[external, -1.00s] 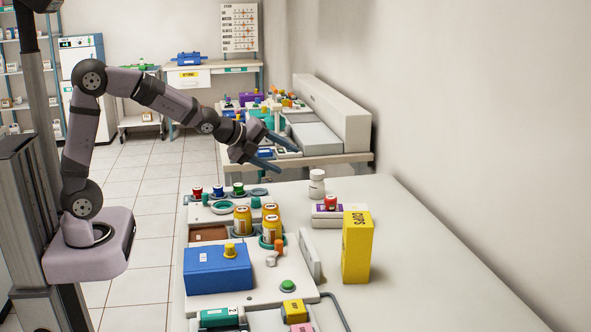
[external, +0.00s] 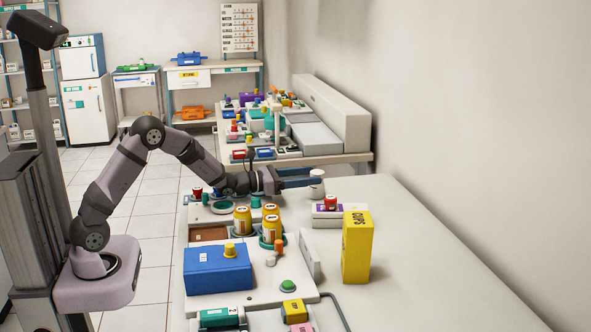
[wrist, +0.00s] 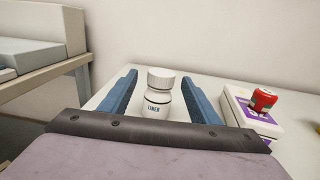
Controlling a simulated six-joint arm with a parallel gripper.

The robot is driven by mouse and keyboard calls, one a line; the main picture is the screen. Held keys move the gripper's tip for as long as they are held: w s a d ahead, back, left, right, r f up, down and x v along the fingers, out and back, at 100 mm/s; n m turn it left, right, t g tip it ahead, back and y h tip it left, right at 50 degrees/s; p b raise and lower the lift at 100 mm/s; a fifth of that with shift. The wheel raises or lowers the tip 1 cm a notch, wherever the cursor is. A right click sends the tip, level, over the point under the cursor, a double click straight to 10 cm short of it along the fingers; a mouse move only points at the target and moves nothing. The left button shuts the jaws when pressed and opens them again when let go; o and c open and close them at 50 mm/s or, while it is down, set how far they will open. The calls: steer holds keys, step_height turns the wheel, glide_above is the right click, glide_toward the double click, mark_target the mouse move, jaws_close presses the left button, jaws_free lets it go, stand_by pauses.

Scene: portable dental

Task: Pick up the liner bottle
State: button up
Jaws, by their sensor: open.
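The liner bottle (wrist: 158,95) is a white bottle with a ribbed white cap and a dark "LINER" label. It stands upright on the white table. In the wrist view it stands between the two blue fingers of my gripper (wrist: 159,98), with a gap to each side. In the external view my gripper (external: 318,182) is low over the far end of the table, fingers level and pointing right. The fingers reach the bottle (external: 317,174) there and hide part of it. The fingers are open and hold nothing.
A white and purple box (wrist: 242,115) with a red-capped item (wrist: 264,98) on it stands right of the fingers. A yellow box (external: 357,247) stands nearer the camera. Yellow jars (external: 242,220) and a blue box (external: 217,272) are on the left. The table's right side is clear.

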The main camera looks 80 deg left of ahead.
steer(key=shift+f, duration=0.3)
steer(key=shift+w+a+p, duration=0.1)
steer(key=shift+w+p, duration=0.75)
steer(key=shift+w, duration=2.8)
steer(key=shift+r, duration=0.1)
steer(key=c, duration=1.2)
